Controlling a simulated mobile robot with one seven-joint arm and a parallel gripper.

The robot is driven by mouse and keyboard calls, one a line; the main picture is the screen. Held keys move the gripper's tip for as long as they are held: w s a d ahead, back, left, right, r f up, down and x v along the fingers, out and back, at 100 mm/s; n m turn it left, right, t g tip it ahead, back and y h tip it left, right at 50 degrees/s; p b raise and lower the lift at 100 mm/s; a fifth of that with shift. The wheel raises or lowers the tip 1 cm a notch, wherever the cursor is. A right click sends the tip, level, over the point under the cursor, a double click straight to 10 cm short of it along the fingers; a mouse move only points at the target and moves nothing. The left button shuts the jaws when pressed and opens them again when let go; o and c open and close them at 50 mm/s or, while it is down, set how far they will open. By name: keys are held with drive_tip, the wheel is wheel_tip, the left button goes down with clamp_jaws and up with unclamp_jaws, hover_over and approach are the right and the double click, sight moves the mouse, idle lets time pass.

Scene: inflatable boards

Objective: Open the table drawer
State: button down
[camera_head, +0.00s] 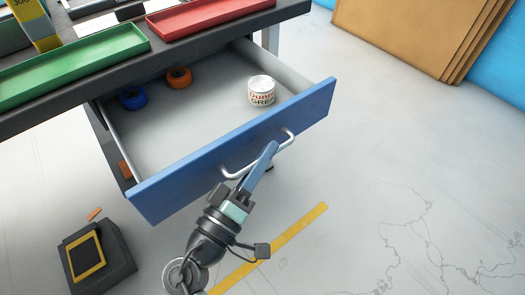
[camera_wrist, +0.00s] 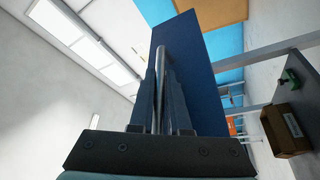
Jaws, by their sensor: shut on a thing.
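The table drawer (camera_head: 190,150) is pulled well out from under the dark table (camera_head: 190,50) in the head view. Its blue front (camera_head: 180,187) carries a silver bar handle (camera_head: 232,176). My gripper (camera_head: 271,148) is shut on the handle, its blue fingers around the bar near the handle's right part. In the wrist view the blue front (camera_wrist: 198,80) stands behind the fingers, and the handle bar (camera_wrist: 160,75) runs between my gripper's fingers (camera_wrist: 160,90).
Inside the drawer are a white can (camera_head: 261,91), an orange roll (camera_head: 179,77) and a blue roll (camera_head: 133,98). Green (camera_head: 75,66) and red (camera_head: 205,14) trays lie on the table. A dark box (camera_head: 96,257) stands on the floor at lower left. Floor to the right is clear.

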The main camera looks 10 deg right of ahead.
drive_tip(key=c, duration=1.2)
unclamp_jaws()
drive_tip(key=shift+o, duration=0.2)
drive_tip(key=shift+a, duration=0.1)
drive_tip(key=p+v, duration=0.1)
drive_tip(key=v, duration=1.2)
